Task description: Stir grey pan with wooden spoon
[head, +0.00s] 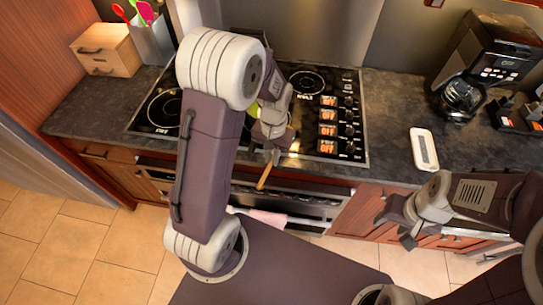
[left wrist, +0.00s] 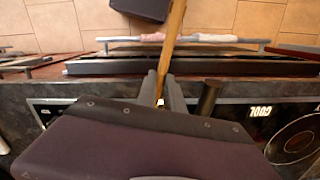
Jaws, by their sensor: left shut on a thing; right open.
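My left gripper (head: 270,150) is over the front of the stove and shut on the wooden spoon (head: 264,176). The spoon's handle points down and toward the front of the counter. In the left wrist view the handle (left wrist: 175,32) runs up from between my left fingers (left wrist: 165,92), and its other end is hidden. The grey pan cannot be made out clearly, as my left arm covers much of the stove. A dark handle-like bar (left wrist: 209,97) stands beside the fingers. My right gripper (head: 405,219) is open and empty in front of the counter, at the right.
The black stove (head: 345,88) has burners and several displays reading OFF. A white tray-like item (head: 423,149) lies on the counter to its right, with a coffee maker (head: 490,55) behind. A wooden drawer box (head: 108,48) and utensil holder (head: 152,38) stand at the left.

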